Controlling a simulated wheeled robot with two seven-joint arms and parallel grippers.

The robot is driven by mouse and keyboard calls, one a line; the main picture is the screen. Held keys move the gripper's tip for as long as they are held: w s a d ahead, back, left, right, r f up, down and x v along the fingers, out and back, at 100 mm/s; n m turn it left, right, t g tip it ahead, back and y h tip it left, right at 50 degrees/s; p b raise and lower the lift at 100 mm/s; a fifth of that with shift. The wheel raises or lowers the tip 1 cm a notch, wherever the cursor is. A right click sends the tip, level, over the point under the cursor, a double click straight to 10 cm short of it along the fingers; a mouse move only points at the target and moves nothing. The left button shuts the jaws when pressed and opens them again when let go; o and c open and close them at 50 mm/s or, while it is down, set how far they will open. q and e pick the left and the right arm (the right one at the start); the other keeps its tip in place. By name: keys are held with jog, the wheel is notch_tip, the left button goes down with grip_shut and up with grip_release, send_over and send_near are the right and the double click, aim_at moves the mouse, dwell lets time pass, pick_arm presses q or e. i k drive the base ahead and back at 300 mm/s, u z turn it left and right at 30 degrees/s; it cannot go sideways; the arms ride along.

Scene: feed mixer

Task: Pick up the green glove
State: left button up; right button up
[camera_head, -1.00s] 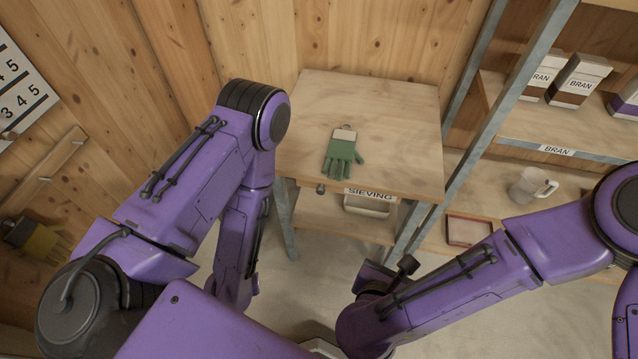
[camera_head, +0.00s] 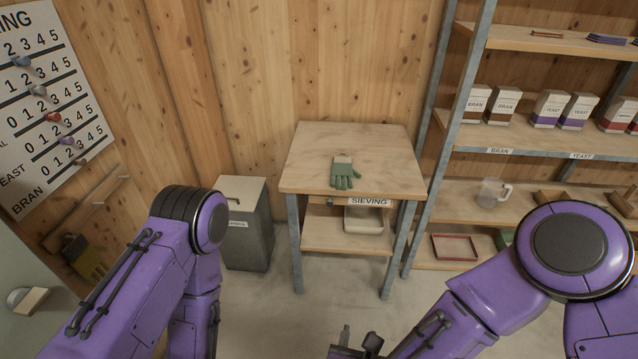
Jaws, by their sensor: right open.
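The green glove (camera_head: 344,174) lies flat on top of the small wooden table (camera_head: 310,150), near the middle, with its fingers toward the front edge and a pale cuff at the back. My right gripper (camera_head: 347,338) shows only in part at the bottom edge, low in front of the table and well apart from the glove; it is open. My left arm comes in at the left and bends down out of the picture, so its gripper is not in view.
A shelf rack (camera_head: 464,100) with bran and yeast boxes stands right of the table. A white jug (camera_head: 493,192) and a red tray (camera_head: 454,247) sit on its lower shelves. A grey bin (camera_head: 246,222) stands left of the table.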

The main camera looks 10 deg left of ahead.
aim_at(342, 166)
jog(key=u, duration=0.25)
jog(key=i, duration=1.65)
